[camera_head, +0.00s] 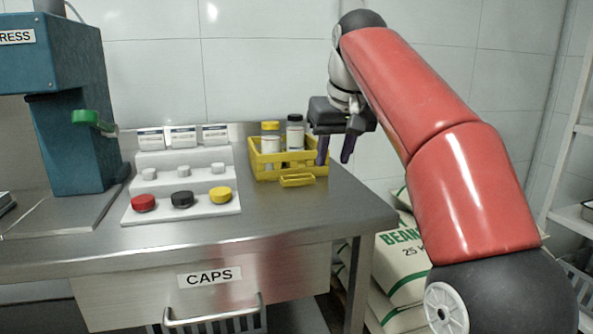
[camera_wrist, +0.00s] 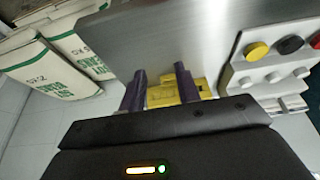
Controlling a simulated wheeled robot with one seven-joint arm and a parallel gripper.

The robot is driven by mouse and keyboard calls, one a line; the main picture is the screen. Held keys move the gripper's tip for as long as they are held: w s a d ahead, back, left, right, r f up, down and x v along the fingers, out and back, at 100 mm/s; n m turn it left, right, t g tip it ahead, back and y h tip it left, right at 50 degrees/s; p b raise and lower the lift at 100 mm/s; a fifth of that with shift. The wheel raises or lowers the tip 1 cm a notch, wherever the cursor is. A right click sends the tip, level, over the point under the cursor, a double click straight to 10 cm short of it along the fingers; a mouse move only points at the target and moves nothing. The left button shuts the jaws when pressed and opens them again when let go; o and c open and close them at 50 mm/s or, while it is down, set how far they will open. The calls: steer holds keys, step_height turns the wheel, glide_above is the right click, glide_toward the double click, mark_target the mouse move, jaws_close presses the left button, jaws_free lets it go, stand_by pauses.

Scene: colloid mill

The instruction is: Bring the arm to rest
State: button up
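My gripper (camera_head: 335,150) hangs at the right end of the steel table, beside and above the yellow basket (camera_head: 262,172). Its two dark purple fingers are apart with nothing between them in the head view. In the wrist view the fingers of my gripper (camera_wrist: 160,88) are also apart, and part of the yellow basket (camera_wrist: 190,90) shows beyond them. My red arm reaches up from the lower right and bends over toward the table. The basket holds a yellow-capped jar (camera_head: 271,140) and a black-capped jar (camera_head: 295,133).
A white cap rack (camera_head: 185,205) holds a red, a black and a yellow cap. A teal press (camera_head: 70,110) with a green handle stands at the left. The drawer labelled CAPS (camera_head: 210,290) looks shut. Bean sacks (camera_head: 400,260) lie below right; shelving stands far right.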

steer(key=s+d+f+m, duration=0.1)
steer(key=s+d+f, duration=0.3)
steer(key=s+f, duration=0.9)
steer(key=s+d+f+m+t+h, duration=0.1)
steer(key=s+d+f, duration=0.3)
steer(key=s+f, duration=0.9)
steer(key=shift+s+d+f+m, duration=0.2)
steer(key=shift+f+m, duration=0.05)
steer(key=shift+m, duration=0.25)
